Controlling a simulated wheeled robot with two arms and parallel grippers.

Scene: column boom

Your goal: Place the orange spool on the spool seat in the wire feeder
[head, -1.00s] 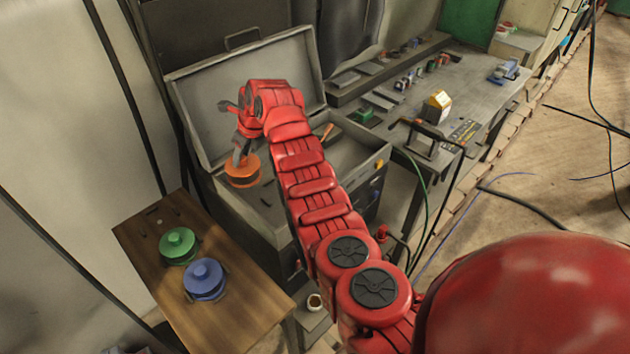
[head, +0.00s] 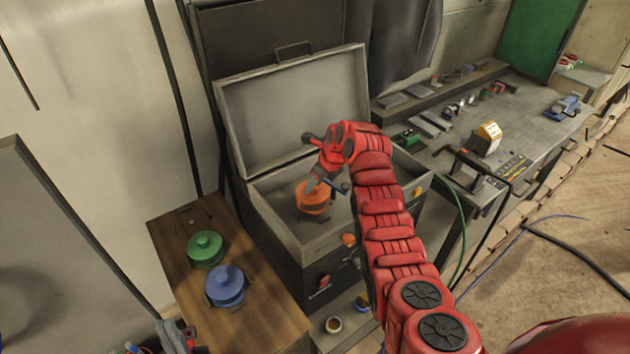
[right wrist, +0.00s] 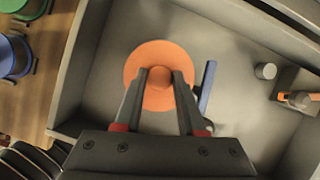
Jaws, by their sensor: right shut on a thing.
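The orange spool (head: 313,200) is inside the open grey box of the wire feeder (head: 262,215). In the right wrist view it is a wide orange disc (right wrist: 136,82) with a round knob on top. My right gripper (head: 319,182) is shut on that knob, with one finger on each side in the right wrist view (right wrist: 160,76). The spool seat is not clearly seen; the spool may hide it. I cannot tell whether the spool touches anything beneath it. My left gripper (head: 176,336) shows partly at the bottom left edge, and its jaws are unclear.
A blue bar (right wrist: 207,88) stands close beside the spool, with a grey peg (right wrist: 265,70) and an orange-tipped part (right wrist: 298,99) to its right. The raised lid (head: 290,105) is behind. A green spool (head: 206,249) and a blue spool (head: 225,286) sit on the wooden table (head: 262,322).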

